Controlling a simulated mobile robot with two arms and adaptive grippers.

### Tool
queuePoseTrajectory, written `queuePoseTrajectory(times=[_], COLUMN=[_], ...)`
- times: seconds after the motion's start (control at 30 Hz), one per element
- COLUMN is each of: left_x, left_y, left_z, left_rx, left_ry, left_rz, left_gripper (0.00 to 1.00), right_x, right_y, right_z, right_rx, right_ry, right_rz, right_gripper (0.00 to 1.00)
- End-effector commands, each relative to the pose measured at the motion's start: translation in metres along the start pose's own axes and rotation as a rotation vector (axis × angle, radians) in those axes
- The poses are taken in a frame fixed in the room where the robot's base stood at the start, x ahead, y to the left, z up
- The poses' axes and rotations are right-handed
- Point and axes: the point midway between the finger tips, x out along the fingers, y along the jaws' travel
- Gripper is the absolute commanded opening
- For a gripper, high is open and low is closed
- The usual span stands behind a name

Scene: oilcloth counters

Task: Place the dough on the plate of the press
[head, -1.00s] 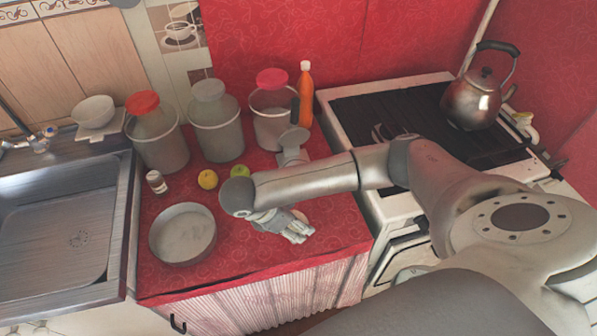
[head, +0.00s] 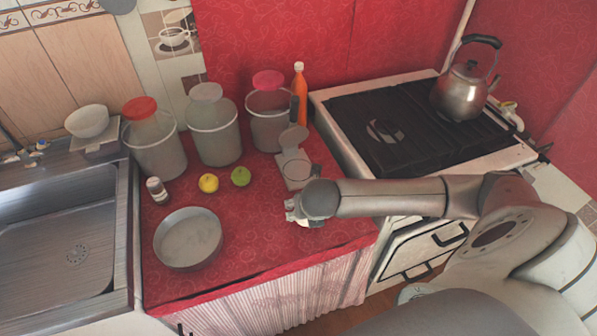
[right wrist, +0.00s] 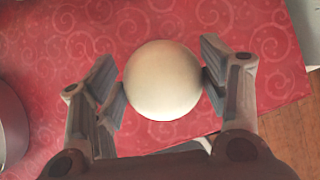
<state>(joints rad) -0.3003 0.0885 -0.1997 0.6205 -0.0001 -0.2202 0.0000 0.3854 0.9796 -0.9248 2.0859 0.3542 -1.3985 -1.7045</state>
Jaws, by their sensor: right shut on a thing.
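The dough is a smooth cream ball (right wrist: 163,80) in the right wrist view, between the two fingers of my right gripper (right wrist: 163,84). The gripper is shut on it, above the red oilcloth. In the head view my right gripper (head: 293,210) is low over the counter's right part, just in front of the press. The dough is mostly hidden there by the gripper. The press (head: 297,170) is pale grey and stands open. Its round lid (head: 294,138) is raised at the back and its flat plate faces up. My left gripper is not in view.
A round pan (head: 188,238) stands at the front left of the counter. A yellow fruit (head: 208,183), a green fruit (head: 241,176) and a small shaker (head: 157,190) lie behind it. Large canisters and an orange bottle (head: 299,90) line the back. A stove (head: 400,125) adjoins on the right.

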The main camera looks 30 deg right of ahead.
Motion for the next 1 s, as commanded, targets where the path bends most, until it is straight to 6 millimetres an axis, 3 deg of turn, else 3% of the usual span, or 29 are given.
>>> queuePoseTrajectory(times=[0.5,1.0], left_x=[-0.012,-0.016], left_y=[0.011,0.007], left_z=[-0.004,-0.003], left_rx=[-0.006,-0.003], left_ry=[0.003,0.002], left_rz=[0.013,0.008], left_gripper=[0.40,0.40], right_x=[0.054,0.081], right_y=[0.001,0.002], right_z=[0.099,0.144], right_rx=[-0.005,-0.005], right_ry=[-0.001,-0.001], right_rz=[0.005,0.005], right_gripper=[0.40,0.40])
